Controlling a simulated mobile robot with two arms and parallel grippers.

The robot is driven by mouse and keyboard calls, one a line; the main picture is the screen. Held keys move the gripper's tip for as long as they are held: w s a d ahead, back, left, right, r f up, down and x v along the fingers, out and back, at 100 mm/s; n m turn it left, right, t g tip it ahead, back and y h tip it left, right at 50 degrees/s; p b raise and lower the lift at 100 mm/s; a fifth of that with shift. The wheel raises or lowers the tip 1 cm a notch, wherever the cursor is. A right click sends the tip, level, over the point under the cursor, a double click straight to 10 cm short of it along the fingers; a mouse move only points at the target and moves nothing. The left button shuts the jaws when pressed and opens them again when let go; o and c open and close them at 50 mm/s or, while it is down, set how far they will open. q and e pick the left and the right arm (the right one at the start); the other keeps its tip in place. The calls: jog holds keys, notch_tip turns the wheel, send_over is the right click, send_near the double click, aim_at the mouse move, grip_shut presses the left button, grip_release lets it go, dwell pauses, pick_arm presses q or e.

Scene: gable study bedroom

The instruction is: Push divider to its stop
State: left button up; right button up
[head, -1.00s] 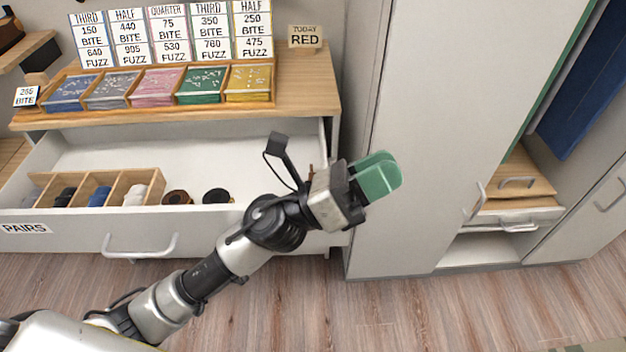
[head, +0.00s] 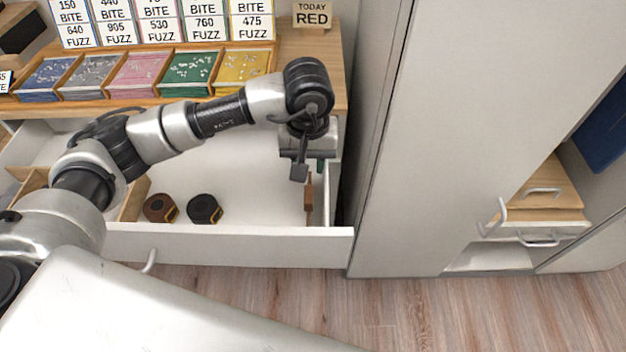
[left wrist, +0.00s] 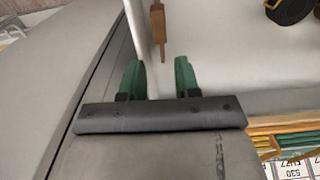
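The wooden divider (head: 133,201) stands at the left in the open white drawer (head: 230,245). My left arm crosses in front and hides most of it. My left gripper (head: 309,160) is over the right end of the drawer, pointing down, well to the right of the divider. In the left wrist view its green fingers (left wrist: 160,68) are apart with nothing between them. A narrow brown wooden piece (head: 309,198) lies by the drawer's right side; it also shows just past the fingers in the left wrist view (left wrist: 158,25). My right gripper is not in view.
A brown roll (head: 158,208) and a black roll (head: 204,209) lie in the drawer between the divider and my gripper. Card bins (head: 190,72) and a "TODAY RED" sign (head: 312,16) stand on the top above. A tall grey cabinet (head: 450,130) is close on the right.

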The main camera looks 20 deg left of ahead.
aim_at(309, 192)
pick_arm(q)
jog(key=f, duration=0.4)
jog(key=shift+s+f, duration=0.35)
jog(key=shift+f, duration=0.05)
notch_tip(309, 192, down, 4)
jog(key=shift+w+r, duration=0.1)
jog(key=shift+f, duration=0.7)
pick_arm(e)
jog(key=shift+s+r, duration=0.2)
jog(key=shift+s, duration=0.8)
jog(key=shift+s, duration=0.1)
pick_arm(q)
jog(key=shift+c, duration=0.7)
grip_shut()
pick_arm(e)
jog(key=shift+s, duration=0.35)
